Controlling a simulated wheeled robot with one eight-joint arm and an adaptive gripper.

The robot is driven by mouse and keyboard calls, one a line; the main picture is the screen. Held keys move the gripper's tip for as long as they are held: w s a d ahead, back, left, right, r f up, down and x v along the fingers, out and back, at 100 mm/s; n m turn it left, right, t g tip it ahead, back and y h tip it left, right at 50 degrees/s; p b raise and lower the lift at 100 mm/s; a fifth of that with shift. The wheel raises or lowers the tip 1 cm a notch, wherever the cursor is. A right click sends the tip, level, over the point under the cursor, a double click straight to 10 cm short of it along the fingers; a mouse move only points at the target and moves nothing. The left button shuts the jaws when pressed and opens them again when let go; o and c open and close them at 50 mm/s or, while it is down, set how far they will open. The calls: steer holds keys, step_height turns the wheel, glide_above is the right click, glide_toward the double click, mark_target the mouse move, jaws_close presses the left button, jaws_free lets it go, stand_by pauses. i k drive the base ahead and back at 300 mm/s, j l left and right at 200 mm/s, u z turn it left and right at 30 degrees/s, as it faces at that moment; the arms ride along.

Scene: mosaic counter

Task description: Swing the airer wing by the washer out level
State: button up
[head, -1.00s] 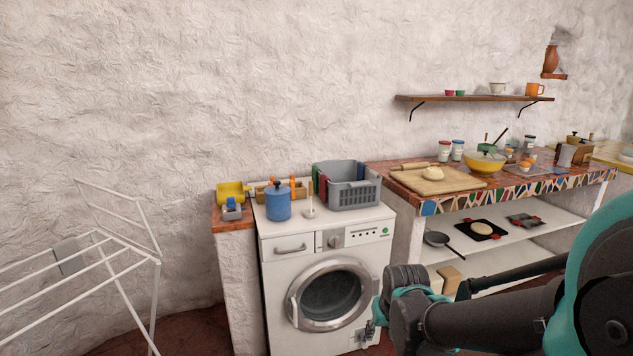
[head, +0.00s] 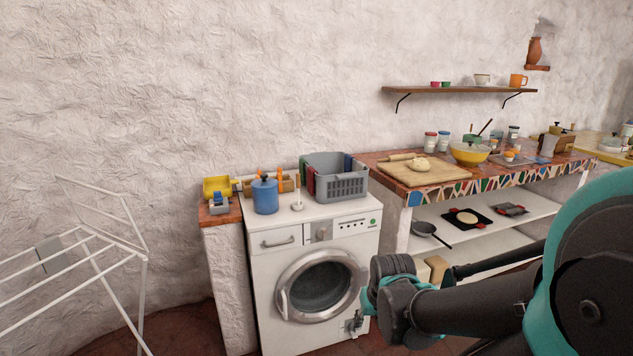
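The white wire airer (head: 72,229) stands at the left edge in the head view, partly cut off by the frame. Its wing (head: 100,185) on the washer side is a thin white frame that slopes up from the airer's top rails, not level. A grey plate (head: 49,255) sits on the rails. The white washer (head: 266,262) stands to the right, with a floor gap between it and the airer. My gripper (head: 355,323) is low in front of the washer's right side, well away from the wing. Its fingers are small and dark, so their opening is unclear.
A low wall (head: 222,270) stands between airer and washer. A blue pot (head: 265,196) and a grey basket (head: 343,184) stand on the washer. The mosaic counter (head: 500,187) with its lower shelf is at the right. The floor (head: 175,328) beside the airer is clear.

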mark_target(133, 224)
steer(key=u, duration=1.5)
